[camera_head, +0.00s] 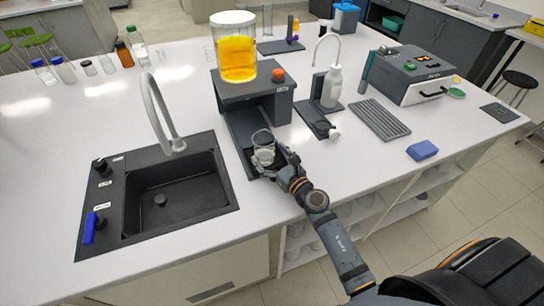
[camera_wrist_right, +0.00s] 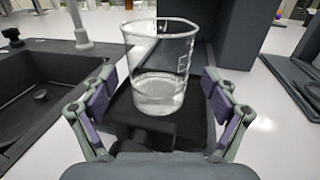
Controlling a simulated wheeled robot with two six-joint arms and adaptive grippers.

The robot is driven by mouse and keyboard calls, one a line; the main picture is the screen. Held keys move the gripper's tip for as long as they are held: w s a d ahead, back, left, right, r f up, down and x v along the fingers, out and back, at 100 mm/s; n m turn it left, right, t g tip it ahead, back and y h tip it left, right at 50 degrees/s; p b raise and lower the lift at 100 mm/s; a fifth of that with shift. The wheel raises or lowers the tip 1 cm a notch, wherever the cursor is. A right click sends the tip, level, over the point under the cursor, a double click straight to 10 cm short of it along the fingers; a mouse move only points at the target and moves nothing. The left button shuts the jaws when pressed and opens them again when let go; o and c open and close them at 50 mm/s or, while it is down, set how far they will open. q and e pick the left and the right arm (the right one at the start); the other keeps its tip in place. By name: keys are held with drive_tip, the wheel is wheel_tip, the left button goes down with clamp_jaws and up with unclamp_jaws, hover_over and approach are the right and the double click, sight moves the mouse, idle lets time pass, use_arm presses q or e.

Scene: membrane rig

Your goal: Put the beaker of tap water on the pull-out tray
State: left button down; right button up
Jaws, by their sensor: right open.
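The clear glass beaker (camera_head: 263,148) with a little clear water in its bottom is at the front of the dark pull-out tray (camera_head: 238,128), below the dark rig. In the right wrist view the beaker (camera_wrist_right: 160,75) looks upright, and its base appears to rest on the black tray (camera_wrist_right: 195,125). My right gripper (camera_head: 272,163) is open. Its two purple-padded fingers stand on either side of the beaker, with visible gaps in the right wrist view. My left gripper is not in view.
A container of yellow liquid (camera_head: 237,58) stands on top of the rig (camera_head: 252,90). The black sink (camera_head: 165,195) with its tall faucet is to the left. A white wash bottle (camera_head: 331,87) and a ribbed dark mat (camera_head: 380,120) are to the right. The front right counter is mostly clear.

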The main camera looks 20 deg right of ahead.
drive_tip(key=shift+s+r, duration=0.1)
drive_tip(key=shift+s, duration=0.1)
drive_tip(key=b+v, duration=0.4)
drive_tip(key=v, duration=0.7)
drive_tip(key=shift+d, duration=0.1)
drive_tip(key=shift+s+d+b, duration=0.1)
drive_tip(key=shift+s+b, duration=0.2)
drive_tip(key=shift+b, duration=0.15)
drive_tip(key=shift+r, duration=0.1)
